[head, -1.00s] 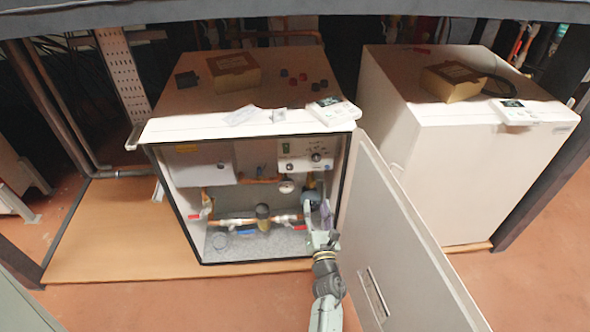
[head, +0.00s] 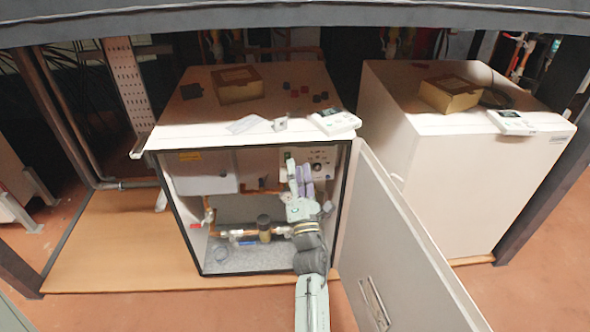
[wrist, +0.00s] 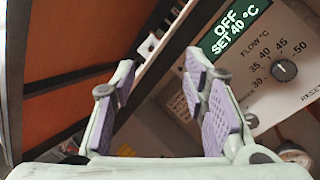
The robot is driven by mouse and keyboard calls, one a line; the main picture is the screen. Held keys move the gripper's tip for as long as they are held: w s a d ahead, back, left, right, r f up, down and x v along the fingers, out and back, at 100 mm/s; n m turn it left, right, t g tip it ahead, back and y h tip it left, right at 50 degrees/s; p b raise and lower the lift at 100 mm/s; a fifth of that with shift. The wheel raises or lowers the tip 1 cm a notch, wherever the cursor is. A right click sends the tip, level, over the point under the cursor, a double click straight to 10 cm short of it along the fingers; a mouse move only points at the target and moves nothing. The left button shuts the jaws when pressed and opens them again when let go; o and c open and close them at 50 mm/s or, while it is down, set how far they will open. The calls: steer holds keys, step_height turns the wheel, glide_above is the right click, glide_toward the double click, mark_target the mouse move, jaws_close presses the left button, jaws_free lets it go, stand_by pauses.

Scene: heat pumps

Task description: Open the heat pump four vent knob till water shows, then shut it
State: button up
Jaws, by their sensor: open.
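The open heat pump cabinet (head: 250,133) stands at centre-left in the head view. My gripper (head: 300,176) is inside its front opening, fingers up, in front of the control panel (head: 323,160). In the wrist view my gripper (wrist: 163,85) is open, with purple pads and nothing between them. Beyond the fingertips is a small white fitting (wrist: 148,45) near a dark cabinet edge; I cannot tell whether it is the vent knob. The panel carries a green display (wrist: 235,28) reading "OFF SET 40 °C" and a flow dial (wrist: 285,70). No water shows.
The open door (head: 405,245) stands right of my arm. Copper pipes and a brass-coloured fitting (head: 264,226) lie low in the cabinet. A gauge (wrist: 295,155) is at the wrist view's lower right. A closed second unit (head: 480,180) stands to the right.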

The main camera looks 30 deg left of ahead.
steer(key=shift+s+a+r+m, duration=0.15)
steer(key=shift+r+m, duration=0.05)
steer(key=shift+r, duration=0.3)
steer(key=shift+s+a+r+m, duration=0.15)
steer(key=shift+r+m, duration=0.05)
steer(key=shift+r, duration=0.25)
